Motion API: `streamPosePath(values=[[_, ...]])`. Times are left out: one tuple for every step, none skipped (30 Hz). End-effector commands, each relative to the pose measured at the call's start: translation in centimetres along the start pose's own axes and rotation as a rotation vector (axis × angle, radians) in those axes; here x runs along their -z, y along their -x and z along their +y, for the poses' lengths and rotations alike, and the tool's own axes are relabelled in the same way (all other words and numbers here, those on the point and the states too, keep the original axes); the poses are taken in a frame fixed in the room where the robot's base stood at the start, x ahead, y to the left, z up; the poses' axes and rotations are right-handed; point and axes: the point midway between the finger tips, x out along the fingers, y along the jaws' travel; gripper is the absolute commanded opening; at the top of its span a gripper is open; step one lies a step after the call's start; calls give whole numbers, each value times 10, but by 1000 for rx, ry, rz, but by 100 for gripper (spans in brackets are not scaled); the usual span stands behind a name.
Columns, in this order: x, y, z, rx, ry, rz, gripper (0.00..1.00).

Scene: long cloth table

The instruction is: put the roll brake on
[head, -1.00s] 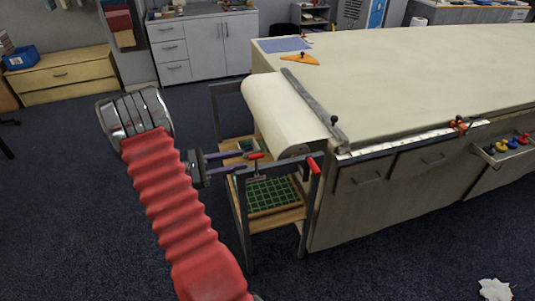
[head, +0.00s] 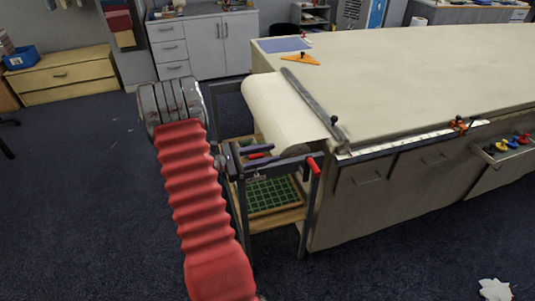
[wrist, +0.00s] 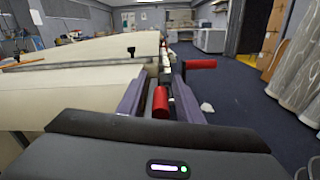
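The cloth roll (head: 282,112) sits in a dark stand (head: 238,200) at the table's left end. A short red-gripped lever (head: 257,156), which looks like the brake lever, is on the stand's near side. My gripper (head: 250,155) is at the short lever. In the wrist view my gripper (wrist: 160,88) is open, with the lever's red grip (wrist: 160,102) between its two fingers. I cannot tell whether they touch it. The second red handle (wrist: 200,65) is beyond, to the right.
The long cloth table (head: 420,75) fills the right, with a dark bar (head: 312,100) across its left end. Under the roll is a shelf with a green gridded mat (head: 270,194). Floor at the left and front is clear, apart from a white scrap (head: 494,290).

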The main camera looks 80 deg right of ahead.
Motion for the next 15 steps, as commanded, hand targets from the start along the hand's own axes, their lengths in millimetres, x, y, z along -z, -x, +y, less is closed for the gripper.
streamPosePath(values=[[0, 0, 0, 0, 0, 0, 33], [0, 0, 0, 0, 0, 0, 33], [0, 0, 0, 0, 0, 0, 33], [0, 0, 0, 0, 0, 0, 30], [0, 0, 0, 0, 0, 0, 28], [0, 0, 0, 0, 0, 0, 26], [0, 0, 0, 0, 0, 0, 23], [0, 0, 0, 0, 0, 0, 21], [0, 0, 0, 0, 0, 0, 18], [0, 0, 0, 0, 0, 0, 16], [0, 0, 0, 0, 0, 0, 14], [0, 0, 0, 0, 0, 0, 12], [0, 0, 0, 0, 0, 0, 9], [0, 0, 0, 0, 0, 0, 7], [0, 0, 0, 0, 0, 0, 4]])
